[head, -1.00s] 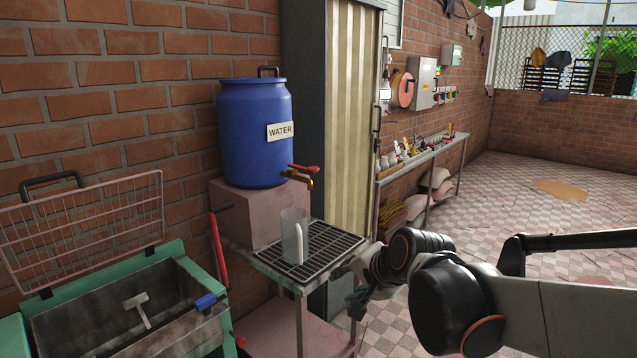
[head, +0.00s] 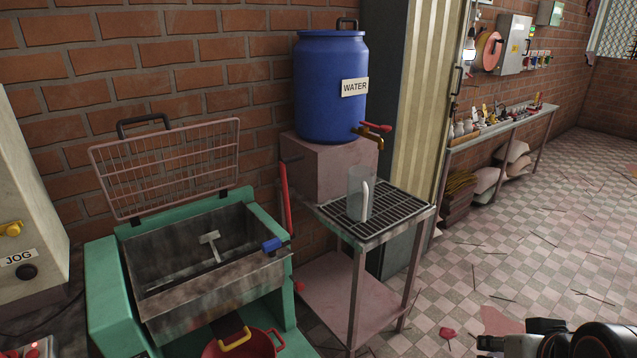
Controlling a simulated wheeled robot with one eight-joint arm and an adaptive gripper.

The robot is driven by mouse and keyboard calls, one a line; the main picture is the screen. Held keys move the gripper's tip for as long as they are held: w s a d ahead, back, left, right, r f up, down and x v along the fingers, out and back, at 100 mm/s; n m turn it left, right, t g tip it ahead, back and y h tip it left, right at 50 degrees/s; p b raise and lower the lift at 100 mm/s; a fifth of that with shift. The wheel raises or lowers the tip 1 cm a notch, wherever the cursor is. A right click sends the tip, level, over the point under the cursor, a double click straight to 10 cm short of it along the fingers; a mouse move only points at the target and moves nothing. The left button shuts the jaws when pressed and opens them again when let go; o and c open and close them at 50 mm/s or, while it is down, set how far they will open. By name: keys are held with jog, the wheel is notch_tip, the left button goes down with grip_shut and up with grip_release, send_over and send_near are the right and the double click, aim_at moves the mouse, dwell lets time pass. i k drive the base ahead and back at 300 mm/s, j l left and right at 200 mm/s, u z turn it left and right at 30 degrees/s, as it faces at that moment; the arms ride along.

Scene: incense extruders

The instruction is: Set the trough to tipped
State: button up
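The grey metal trough (head: 215,288) sits in a green machine frame (head: 103,285) at the lower left. Its opening faces up and it looks level. A pale T-shaped mixing paddle (head: 210,244) shows inside it. The wire-mesh lid (head: 170,168) with a dark handle stands raised behind it. A blue-ended part (head: 271,245) sits at the trough's right rim, and a red lever (head: 285,198) stands upright beside the frame. My gripper (head: 488,344) is partly visible at the bottom right edge, well apart from the trough. Its fingers are too small and cut off to read.
A red tub (head: 262,345) is below the trough's front. A beige cabinet (head: 30,195) stands at far left. Tiled floor at right is mostly open.

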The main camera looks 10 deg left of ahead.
aim_at(157, 257)
jog(key=u, duration=1.45)
